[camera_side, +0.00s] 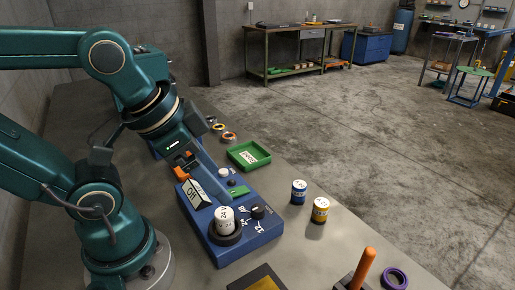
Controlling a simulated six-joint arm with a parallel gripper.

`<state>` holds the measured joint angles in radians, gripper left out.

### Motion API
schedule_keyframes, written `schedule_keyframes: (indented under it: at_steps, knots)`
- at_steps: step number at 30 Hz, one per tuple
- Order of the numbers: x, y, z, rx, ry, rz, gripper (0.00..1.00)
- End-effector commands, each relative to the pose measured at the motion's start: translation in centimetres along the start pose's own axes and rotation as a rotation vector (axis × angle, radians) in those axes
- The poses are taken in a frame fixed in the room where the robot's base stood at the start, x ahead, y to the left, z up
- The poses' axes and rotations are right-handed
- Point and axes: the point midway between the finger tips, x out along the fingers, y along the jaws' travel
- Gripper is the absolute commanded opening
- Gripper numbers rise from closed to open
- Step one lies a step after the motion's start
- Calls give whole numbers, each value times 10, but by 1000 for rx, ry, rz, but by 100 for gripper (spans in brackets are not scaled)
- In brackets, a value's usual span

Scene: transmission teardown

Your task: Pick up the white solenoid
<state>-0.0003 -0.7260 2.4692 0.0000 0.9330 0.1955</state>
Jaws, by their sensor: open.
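The white solenoid (224,219) is a white cylinder with dark marks on its side. It stands upright in a dark round seat at the near end of the blue housing (260,238). My gripper (182,165), with orange fingertips, is open above the far left part of the housing. It is up and left of the white solenoid and apart from it. Nothing shows between the fingers, though they are small in this view.
A blue can-shaped part (299,191) and a yellow one (320,210) stand on the bench right of the housing. A green tray (249,154) lies behind. An orange-handled tool (362,268) and a purple ring (394,278) are at front right.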

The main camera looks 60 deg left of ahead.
Motion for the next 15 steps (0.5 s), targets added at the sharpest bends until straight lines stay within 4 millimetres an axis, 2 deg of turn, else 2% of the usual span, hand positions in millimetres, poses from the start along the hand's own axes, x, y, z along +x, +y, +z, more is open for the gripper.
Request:
schedule_keyframes:
  at_steps: [3,9,15]
  knots:
    - [6,-1,-2,182,-90,24,77]
    - [23,-3,0,436,-262,112,77]
    - [40,-4,4,524,-384,190,77]
